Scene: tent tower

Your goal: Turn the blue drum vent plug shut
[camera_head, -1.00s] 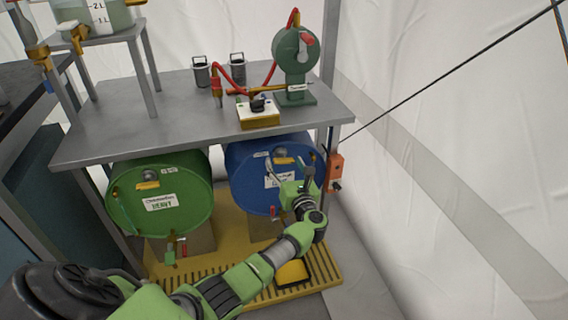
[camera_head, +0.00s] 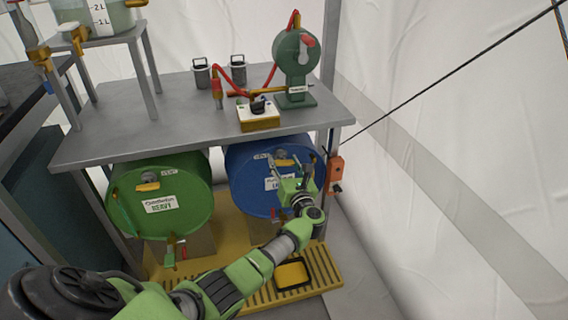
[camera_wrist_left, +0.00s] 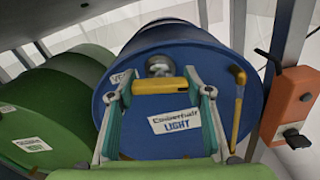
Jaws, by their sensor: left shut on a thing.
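The blue drum (camera_head: 245,180) lies on its side under the table, its round end facing me. It also fills the middle of the wrist view (camera_wrist_left: 185,60), with a label reading "LIGHT". Its vent plug (camera_head: 284,162) has a yellow bar handle, which lies about level in the wrist view (camera_wrist_left: 160,86), just below a silver round fitting. My left gripper (camera_head: 291,166) is at the upper part of the drum face. In the wrist view the left gripper's fingers (camera_wrist_left: 161,90) stand at the two ends of the yellow bar, shut on it. My right gripper is not in view.
A green drum (camera_head: 150,215) lies to the left. The grey table (camera_head: 180,120) overhangs both drums. A yellow slatted base (camera_head: 220,275) lies below.

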